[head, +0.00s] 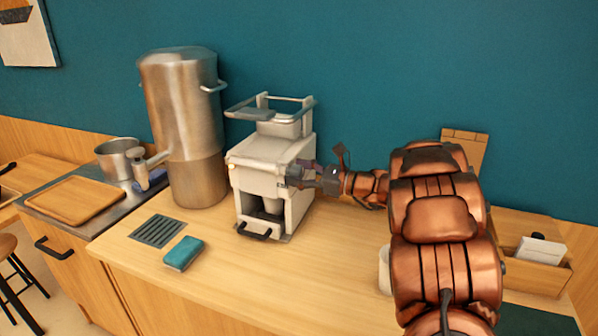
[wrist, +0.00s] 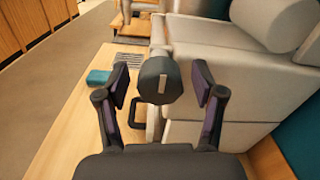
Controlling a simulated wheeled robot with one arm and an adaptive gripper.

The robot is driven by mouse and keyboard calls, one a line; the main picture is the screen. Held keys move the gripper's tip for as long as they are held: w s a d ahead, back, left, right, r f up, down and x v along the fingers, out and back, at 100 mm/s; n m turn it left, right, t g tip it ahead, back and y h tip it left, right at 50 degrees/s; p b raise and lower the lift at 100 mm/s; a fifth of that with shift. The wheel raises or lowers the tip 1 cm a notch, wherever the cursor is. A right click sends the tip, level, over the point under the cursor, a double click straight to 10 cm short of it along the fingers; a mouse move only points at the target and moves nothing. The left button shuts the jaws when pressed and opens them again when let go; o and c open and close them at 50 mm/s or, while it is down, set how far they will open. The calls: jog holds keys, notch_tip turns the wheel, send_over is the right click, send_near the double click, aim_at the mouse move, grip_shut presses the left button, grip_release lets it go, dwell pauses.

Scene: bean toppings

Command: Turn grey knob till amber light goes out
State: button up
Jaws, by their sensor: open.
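The white machine (head: 258,176) stands on the counter, and a small amber light (head: 232,166) glows at the left of its front. My gripper (head: 300,174) is at the machine's right side in the head view. In the wrist view the dark grey knob (wrist: 160,78) sticks out from the machine, with a pale mark that looks upright. My gripper (wrist: 161,82) is open there, one finger on each side of the knob, with visible gaps. In the head view the knob is hard to make out behind the fingers. The light does not show in the wrist view.
A tall metal urn (head: 182,120) stands close left of the machine. A teal sponge (head: 184,253) and a dark drain grille (head: 158,231) lie in front of it. The counter (head: 290,285) in front of the machine is clear. A wooden box (head: 530,270) stands at the right.

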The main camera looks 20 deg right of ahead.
jog(key=c, duration=1.1)
jog(key=shift+c, duration=0.2)
jog(key=shift+n+b, duration=0.5)
jog(key=shift+b, duration=0.4)
jog(key=shift+f+n+b, duration=0.15)
jog(key=shift+n+b, duration=1.45)
jog(key=shift+b, duration=0.65)
